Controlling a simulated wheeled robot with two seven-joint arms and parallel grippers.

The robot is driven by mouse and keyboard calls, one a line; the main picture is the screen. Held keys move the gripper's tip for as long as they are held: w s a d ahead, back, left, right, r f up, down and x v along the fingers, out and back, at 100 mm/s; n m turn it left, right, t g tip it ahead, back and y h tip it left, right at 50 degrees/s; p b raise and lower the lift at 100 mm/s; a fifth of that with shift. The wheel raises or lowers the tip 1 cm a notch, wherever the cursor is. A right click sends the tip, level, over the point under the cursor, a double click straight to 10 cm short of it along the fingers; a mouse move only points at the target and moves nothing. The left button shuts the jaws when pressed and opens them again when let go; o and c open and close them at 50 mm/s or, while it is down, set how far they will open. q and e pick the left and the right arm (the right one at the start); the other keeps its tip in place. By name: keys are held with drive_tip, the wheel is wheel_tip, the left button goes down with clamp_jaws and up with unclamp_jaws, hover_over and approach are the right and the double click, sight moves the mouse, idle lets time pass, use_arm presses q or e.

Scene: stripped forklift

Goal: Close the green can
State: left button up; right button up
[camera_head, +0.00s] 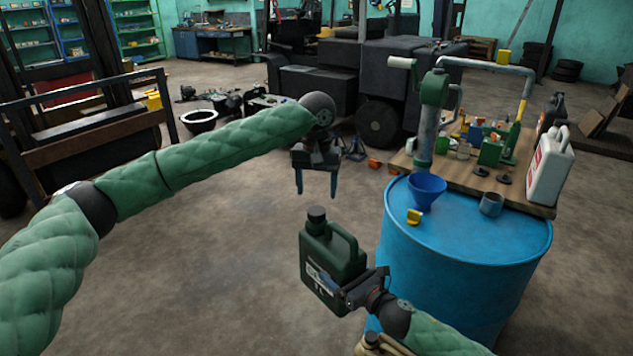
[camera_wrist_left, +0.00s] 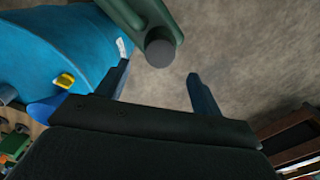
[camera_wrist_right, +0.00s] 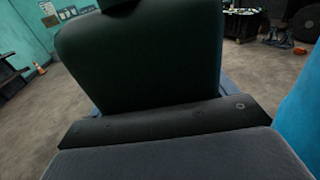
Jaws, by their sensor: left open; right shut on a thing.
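The green can (camera_head: 330,262) is upright in the head view, held in the air to the left of the blue drum. A dark round cap (camera_head: 317,214) sits on its neck; I cannot tell how tightly. My right gripper (camera_head: 350,288) is shut on the can's lower part. In the right wrist view the can (camera_wrist_right: 140,60) fills the middle and hides the fingertips. My left gripper (camera_head: 317,193) is open and empty, pointing down just above the cap. In the left wrist view the cap (camera_wrist_left: 160,47) is beyond and between the open fingers (camera_wrist_left: 160,85).
The blue drum (camera_head: 460,245) stands at the right with a blue funnel (camera_head: 427,191), a yellow piece (camera_head: 414,217) and a grey cup (camera_head: 491,204) on top. Behind it a wooden board (camera_head: 535,208) carries a white jug (camera_head: 549,168) and small items.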

sight(317, 210)
use_arm(q)
drive_tip(key=shift+f, duration=3.3)
drive_tip(key=shift+c, duration=0.2)
drive_tip(key=c, duration=1)
drive_tip(key=m, duration=0.2)
drive_tip(key=shift+m, duration=0.4)
drive_tip(key=o, duration=1.1)
drive_tip(key=shift+o, duration=0.2)
wheel_tip(317, 210, up, 12)
drive_tip(key=shift+w+f, duration=0.1)
